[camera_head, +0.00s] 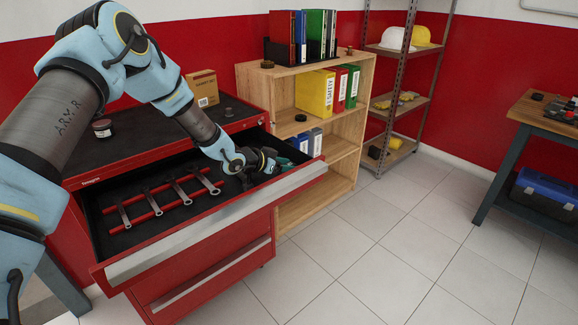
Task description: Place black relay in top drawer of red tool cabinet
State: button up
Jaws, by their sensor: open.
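The red tool cabinet (190,280) stands at the left with its top drawer (215,228) pulled open. Inside the drawer, several wrenches lie on red rails on the left side, and pliers with teal handles lie at the right end. My gripper (272,163) is low over or inside the right part of the drawer, left of the pliers. Its dark jaws are open, but they are small and hard to tell from the dark drawer. I cannot pick out the black relay with certainty; it may be hidden by or blend in with the jaws.
A cardboard box (203,88), a small jar (102,128) and a small dark item (228,112) sit on the cabinet top. A wooden bookshelf (330,160) with binders stands close behind the drawer's right end. Floor to the right is clear, before a workbench (540,120).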

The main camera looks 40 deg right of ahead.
jog(key=b+v, duration=0.2)
jog(key=v, duration=1)
jog(key=shift+b, duration=0.4)
jog(key=shift+w, duration=0.15)
jog(key=w+a+n+t+y, duration=0.1)
jog(key=w+a, duration=0.1)
jog(key=a, duration=0.1)
jog(key=w+a+n+t+y, duration=0.1)
jog(key=w+a, duration=0.2)
jog(key=a, duration=0.1)
jog(key=w+a+n+t+y, duration=0.1)
jog(key=w+a, duration=0.2)
jog(key=a, duration=0.1)
jog(key=shift+r+t, duration=0.3)
jog(key=shift+r, duration=0.05)
jog(key=a+r+n+t+y, duration=0.15)
jog(key=a+n+y, duration=0.3)
jog(key=a, duration=1.05)
jog(key=a+r+n+y, duration=0.3)
jog(key=a+n+y, duration=0.15)
jog(key=a, duration=1.05)
jog(key=s+a+r+n+g, duration=0.1)
jog(key=s+a+n+g, duration=0.2)
jog(key=s+a, duration=0.6)
jog(key=shift+s+n, duration=0.9)
jog(key=shift+n, duration=0.3)
jog(key=shift+a+r, duration=0.1)
jog(key=shift+r, duration=0.05)
